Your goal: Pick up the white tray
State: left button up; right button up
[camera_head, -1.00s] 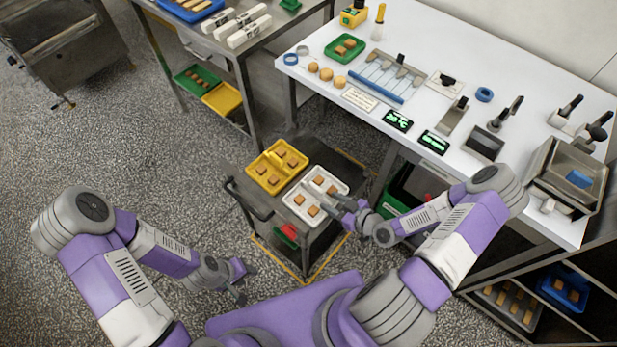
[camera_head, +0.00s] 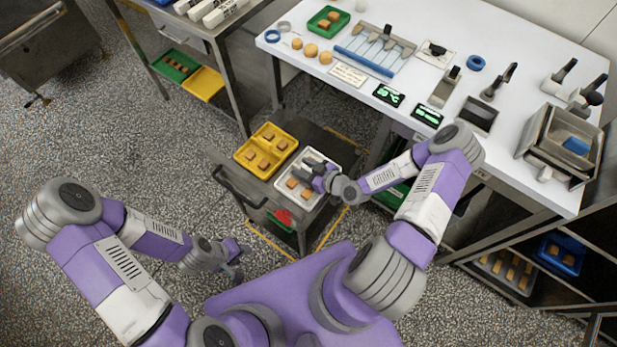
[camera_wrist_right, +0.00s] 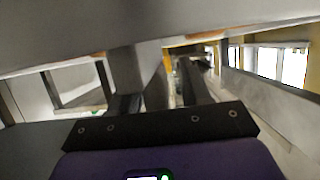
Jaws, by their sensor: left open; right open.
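The white tray (camera_head: 284,192) lies on top of a dark cart, with brown square pieces in it. My right gripper (camera_head: 308,164) is open at the tray's far part, seen over it in the head view, and hides some of it. I cannot tell whether it touches the tray. In the right wrist view the fingers (camera_wrist_right: 160,98) are apart, with a pale grey surface close above; what lies between them is unclear. My left gripper (camera_head: 240,262) is open and empty, low and left of the cart, away from the tray.
A yellow tray (camera_head: 246,165) with several brown pieces sits against the white tray's left side. The cart (camera_head: 225,170) has a handle at its left. A long white worktable (camera_head: 420,60) with tools stands close behind and right. Speckled floor is free at left.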

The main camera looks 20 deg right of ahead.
jog(key=shift+c, duration=0.2)
grip_shut()
jog(key=shift+r, duration=0.1)
